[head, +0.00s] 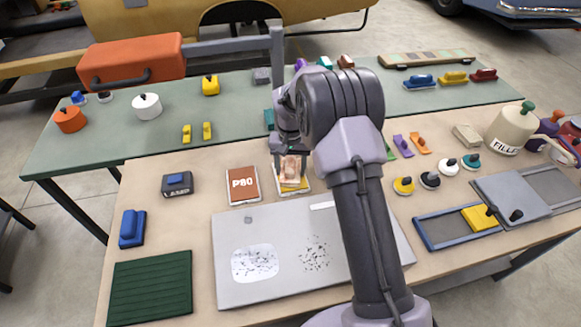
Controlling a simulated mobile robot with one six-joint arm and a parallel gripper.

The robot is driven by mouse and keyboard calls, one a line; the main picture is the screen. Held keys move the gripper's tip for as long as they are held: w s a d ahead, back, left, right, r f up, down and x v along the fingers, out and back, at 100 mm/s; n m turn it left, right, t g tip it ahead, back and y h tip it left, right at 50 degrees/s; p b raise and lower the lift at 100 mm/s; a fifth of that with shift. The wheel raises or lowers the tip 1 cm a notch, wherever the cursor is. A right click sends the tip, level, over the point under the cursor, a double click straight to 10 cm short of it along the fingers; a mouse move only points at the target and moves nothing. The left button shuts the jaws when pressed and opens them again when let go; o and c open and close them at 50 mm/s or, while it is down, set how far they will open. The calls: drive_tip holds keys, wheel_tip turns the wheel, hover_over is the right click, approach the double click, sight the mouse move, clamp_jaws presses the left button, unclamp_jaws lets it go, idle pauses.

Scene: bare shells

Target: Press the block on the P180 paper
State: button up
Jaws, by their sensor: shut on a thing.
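My gripper (290,150) points down over the middle of the light table and is shut on a pale tan block (292,168). The block is right over a yellow sheet with a white border (302,187); I cannot tell whether it touches the sheet. Any label on the yellow sheet is hidden by the block and gripper, so I cannot read P180 on it. A brown-red sheet marked P80 (243,185) lies just to its left.
A grey panel (235,290) with a speckled white patch lies in front. A green ribbed mat (150,285) and blue block (132,228) are at left. Knobbed discs, a blue-edged tray (450,240) and a FILLER pot (510,128) stand at right. A green table (300,90) is behind.

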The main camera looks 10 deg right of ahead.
sight(291, 163)
drive_tip(key=shift+r+p, duration=2.55)
drive_tip(key=shift+r, duration=1)
drive_tip(key=shift+f, duration=0.1)
